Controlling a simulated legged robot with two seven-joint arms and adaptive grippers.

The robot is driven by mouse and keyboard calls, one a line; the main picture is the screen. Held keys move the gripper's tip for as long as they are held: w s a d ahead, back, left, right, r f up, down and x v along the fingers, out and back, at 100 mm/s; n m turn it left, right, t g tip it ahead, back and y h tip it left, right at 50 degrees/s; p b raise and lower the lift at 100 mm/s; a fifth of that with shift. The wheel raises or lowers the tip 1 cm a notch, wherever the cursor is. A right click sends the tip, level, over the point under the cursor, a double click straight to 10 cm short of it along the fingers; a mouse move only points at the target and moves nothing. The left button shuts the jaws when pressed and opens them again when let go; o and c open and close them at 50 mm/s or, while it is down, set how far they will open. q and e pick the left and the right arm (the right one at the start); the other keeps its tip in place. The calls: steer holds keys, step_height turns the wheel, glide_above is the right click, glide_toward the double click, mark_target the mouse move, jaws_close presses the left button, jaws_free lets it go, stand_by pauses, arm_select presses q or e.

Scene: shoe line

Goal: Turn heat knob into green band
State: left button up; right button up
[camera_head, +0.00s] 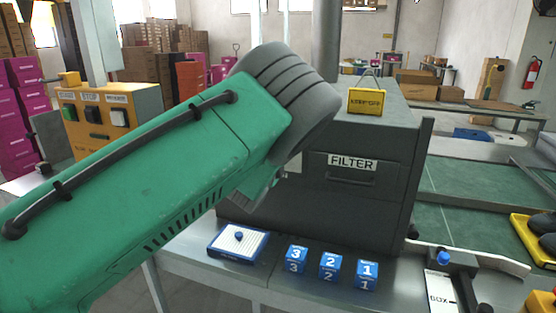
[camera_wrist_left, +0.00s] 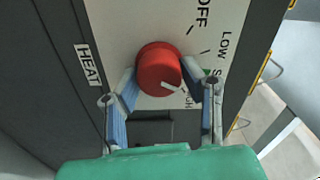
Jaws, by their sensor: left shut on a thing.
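The red heat knob (camera_wrist_left: 157,68) sits on a pale dial plate on a dark cabinet, beside a HEAT label (camera_wrist_left: 89,65). My left gripper (camera_wrist_left: 171,82) is shut on the knob, one finger on each side. The knob's white pointer mark points to the lower right, towards lettering partly hidden by the right finger. OFF and LOW are readable above right. A small green patch (camera_wrist_left: 207,72) shows beside the right finger; most of the band is hidden. In the head view, my green left arm hides the knob and fingers. My right gripper is not seen.
The dark cabinet with a FILTER drawer (camera_head: 352,164) stands on a metal table. Numbered blue blocks (camera_head: 330,265) and a blue-edged tray (camera_head: 238,242) lie before it. A yellow START/STOP box (camera_head: 108,118) stands left. A yellow tray with shoes (camera_head: 521,226) is right.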

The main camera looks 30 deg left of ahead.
arm_select(q)
steer(key=shift+d, duration=0.1)
stand_by(0.4)
steer(key=o, duration=1.1)
steer(key=shift+w, duration=0.1)
steer(key=shift+o, duration=0.2)
steer(key=shift+w+f, duration=0.1)
steer(key=v, duration=0.7)
steer(key=shift+s, duration=0.2)
steer(key=shift+f, duration=0.1)
